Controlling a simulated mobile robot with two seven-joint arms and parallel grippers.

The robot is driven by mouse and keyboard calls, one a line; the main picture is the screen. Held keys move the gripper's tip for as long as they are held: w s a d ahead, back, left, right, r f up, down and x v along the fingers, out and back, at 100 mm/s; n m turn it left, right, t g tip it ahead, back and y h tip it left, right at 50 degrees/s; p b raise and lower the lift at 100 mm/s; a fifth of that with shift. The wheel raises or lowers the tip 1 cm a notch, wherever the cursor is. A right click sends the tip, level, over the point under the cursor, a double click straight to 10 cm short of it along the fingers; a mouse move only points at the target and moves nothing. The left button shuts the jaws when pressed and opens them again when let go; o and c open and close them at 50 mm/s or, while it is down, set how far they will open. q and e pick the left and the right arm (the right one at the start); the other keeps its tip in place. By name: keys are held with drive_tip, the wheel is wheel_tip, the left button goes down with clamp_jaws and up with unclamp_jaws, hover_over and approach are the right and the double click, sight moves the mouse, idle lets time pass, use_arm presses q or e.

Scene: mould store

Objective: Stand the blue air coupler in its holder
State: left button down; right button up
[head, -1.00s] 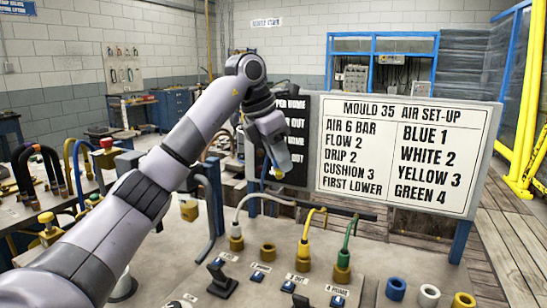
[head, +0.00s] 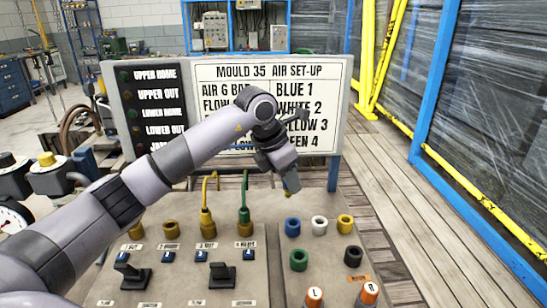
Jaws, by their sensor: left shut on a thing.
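My left gripper (head: 287,174) is shut on the blue air coupler (head: 292,184), of which only a small blue and yellow part shows below the fingers. The gripper hides the rest. My right gripper is not in view.
Yellow (head: 206,200) and green (head: 244,195) hoses rise to the left. The set-up board (head: 230,72) stands behind.

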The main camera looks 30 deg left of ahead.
use_arm(q)
drive_tip(key=d, duration=0.1)
drive_tip(key=b, duration=0.3)
hover_over(298, 220)
drive_tip(key=s, duration=0.1)
drive_tip(key=f, duration=0.4)
drive_tip(key=shift+s+a+f, duration=0.15)
drive_tip(key=shift+a+f, duration=0.15)
drive_tip(key=shift+f, duration=0.1)
drive_tip(key=shift+f+b, duration=0.5)
drive_tip(key=shift+f, duration=0.3)
drive_tip(key=shift+f+b, duration=0.75)
drive_tip(key=shift+f, duration=0.45)
idle(0.6)
drive_tip(key=shift+c, duration=2.2)
unclamp_jaws()
